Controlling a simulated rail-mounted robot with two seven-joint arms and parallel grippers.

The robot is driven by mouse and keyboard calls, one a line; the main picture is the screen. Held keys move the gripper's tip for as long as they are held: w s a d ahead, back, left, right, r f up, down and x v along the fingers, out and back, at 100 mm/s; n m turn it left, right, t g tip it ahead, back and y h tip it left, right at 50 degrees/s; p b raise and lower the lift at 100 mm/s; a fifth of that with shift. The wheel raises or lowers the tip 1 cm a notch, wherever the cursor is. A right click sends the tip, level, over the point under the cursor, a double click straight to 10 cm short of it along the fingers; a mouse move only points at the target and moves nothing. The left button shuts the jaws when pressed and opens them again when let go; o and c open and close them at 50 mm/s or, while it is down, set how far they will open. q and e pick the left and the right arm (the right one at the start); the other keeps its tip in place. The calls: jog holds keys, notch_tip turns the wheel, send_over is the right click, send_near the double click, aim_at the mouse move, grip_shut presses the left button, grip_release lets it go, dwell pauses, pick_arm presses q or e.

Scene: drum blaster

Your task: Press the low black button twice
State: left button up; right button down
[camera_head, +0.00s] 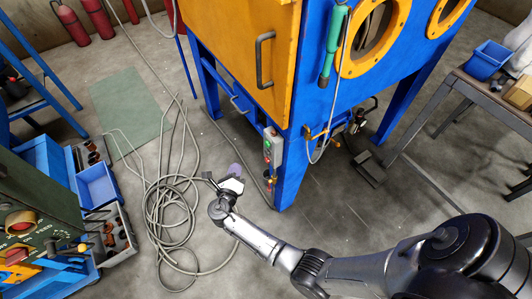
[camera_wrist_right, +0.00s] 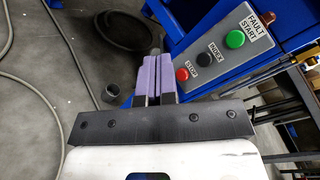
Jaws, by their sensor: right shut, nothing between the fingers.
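A grey control box (camera_head: 276,150) is fixed to the corner of the blue cabinet. In the right wrist view the box (camera_wrist_right: 201,68) carries a green button (camera_wrist_right: 235,39), a black button (camera_wrist_right: 213,48) by the label INDEX, and a red button (camera_wrist_right: 182,74) by the label STOP. My right gripper (camera_head: 235,172) is left of and below the box in the head view, apart from it. In the right wrist view its purple-padded fingers (camera_wrist_right: 152,72) are together, empty, with the tips left of the buttons. My left gripper is not in view.
The blue and yellow cabinet (camera_head: 245,37) stands behind the box. A coiled grey hose (camera_head: 172,211) lies on the floor left of my right gripper. A black pedal (camera_head: 368,167) is on the floor to the right. A metal table (camera_head: 470,89) stands at right.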

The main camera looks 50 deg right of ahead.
aim_at(267, 153)
dwell(0.3)
jog(key=shift+d, duration=0.2)
jog(key=s+d+p, duration=0.1)
jog(key=s+d, duration=0.1)
jog(key=d, duration=0.6)
jog(key=shift+d+p, duration=0.15)
jog(key=shift+p, duration=0.15)
jog(key=shift+s, duration=0.1)
dwell(0.8)
dwell(0.7)
dwell(0.4)
